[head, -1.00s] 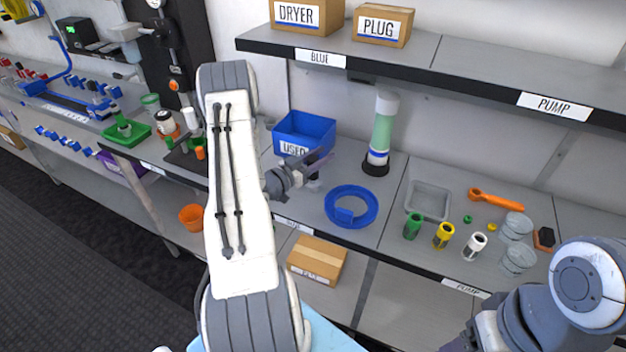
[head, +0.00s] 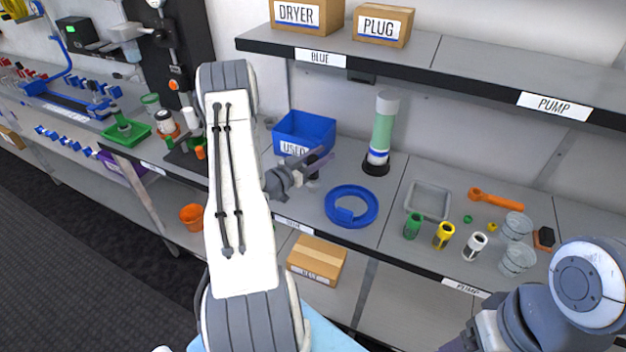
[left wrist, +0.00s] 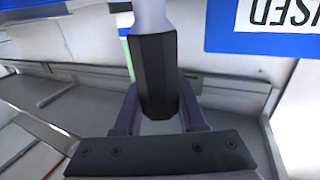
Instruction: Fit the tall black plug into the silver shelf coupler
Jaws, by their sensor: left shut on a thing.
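My left gripper (head: 318,165) is in front of the blue USED bin, above the bench. In the left wrist view its two purple fingers (left wrist: 158,112) are shut on the black plug (left wrist: 156,75), a dark faceted body. A pale grey part (left wrist: 150,16) shows at the plug's upper end; I cannot tell whether it belongs to it. In the head view the plug is small and mostly hidden by the gripper. A silver-white coupler (head: 475,246) stands on the bench at the right, beside yellow and green ones; I cannot tell if it is the shelf coupler. My right gripper's fingers are out of view.
The blue USED bin (head: 318,129) stands behind my left gripper. A tall green cylinder (head: 383,130) and a blue ring (head: 351,206) are to its right. A grey tray (head: 429,200) and clear jars (head: 517,226) stand farther right. The labelled upper shelf (head: 450,62) overhangs the bench.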

